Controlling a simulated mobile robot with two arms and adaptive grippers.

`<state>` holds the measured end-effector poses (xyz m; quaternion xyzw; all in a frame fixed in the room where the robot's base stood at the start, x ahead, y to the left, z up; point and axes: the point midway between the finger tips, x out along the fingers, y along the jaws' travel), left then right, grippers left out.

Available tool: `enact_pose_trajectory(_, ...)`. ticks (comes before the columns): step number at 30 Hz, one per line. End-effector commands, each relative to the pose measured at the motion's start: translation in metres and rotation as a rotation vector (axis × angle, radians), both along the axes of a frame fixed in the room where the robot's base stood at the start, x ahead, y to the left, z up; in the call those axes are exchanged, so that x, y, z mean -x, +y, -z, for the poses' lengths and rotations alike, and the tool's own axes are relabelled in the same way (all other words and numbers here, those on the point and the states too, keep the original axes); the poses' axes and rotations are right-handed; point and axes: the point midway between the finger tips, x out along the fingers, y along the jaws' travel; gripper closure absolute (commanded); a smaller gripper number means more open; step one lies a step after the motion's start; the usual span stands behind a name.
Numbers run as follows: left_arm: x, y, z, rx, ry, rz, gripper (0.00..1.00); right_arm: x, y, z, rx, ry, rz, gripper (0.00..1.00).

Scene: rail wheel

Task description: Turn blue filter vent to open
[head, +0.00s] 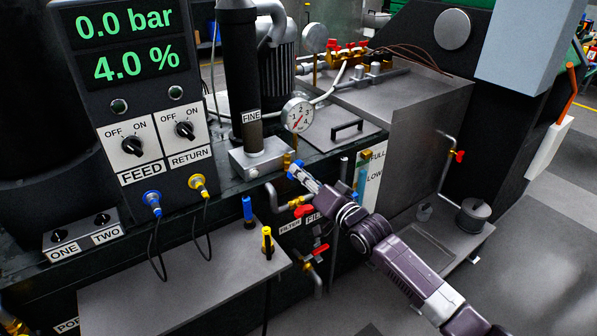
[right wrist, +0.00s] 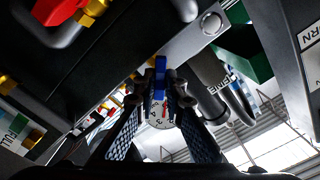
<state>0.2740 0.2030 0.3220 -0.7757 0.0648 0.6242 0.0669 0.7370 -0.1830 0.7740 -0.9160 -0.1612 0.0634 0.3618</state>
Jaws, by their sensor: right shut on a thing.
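The blue filter vent handle (head: 294,169) sits at the base of the black FINE filter (head: 250,118), next to brass fittings. My right gripper (head: 302,178) reaches it from the lower right and is shut on it. In the right wrist view the blue handle (right wrist: 160,74) stands between the two fingertips (right wrist: 160,90), with the pressure gauge (right wrist: 158,115) behind it. The fingers partly cover the handle, and I cannot tell its exact angle to the pipe. My left gripper is not in view.
Red valve handles (head: 304,211) and a lower red one (head: 320,249) lie close below my right gripper. The FULL/LOW level plate (head: 373,175) is just right of it. Blue (head: 248,208) and yellow (head: 267,240) upright parts stand on the left shelf. Open floor lies at lower right.

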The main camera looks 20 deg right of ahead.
Motion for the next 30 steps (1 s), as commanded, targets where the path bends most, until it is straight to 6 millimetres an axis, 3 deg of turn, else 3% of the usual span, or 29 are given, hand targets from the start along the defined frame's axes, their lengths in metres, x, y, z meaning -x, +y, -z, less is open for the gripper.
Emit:
enact_pose_trajectory(4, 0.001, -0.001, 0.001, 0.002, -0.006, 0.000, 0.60, 0.000, 0.000, 0.002, 0.069, -0.019, 0.000, 1.00)
enact_pose_trajectory(12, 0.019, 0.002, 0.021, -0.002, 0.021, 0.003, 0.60, 0.000, 0.000, 0.002, 0.205, -0.068, -0.001, 1.00)
enact_pose_trajectory(19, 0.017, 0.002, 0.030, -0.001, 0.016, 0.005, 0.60, 0.000, 0.000, 0.002, 0.321, -0.110, -0.001, 1.00)
enact_pose_trajectory(30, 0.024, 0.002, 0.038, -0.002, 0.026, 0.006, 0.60, 0.000, 0.000, 0.003, 0.362, -0.126, 0.000, 1.00)
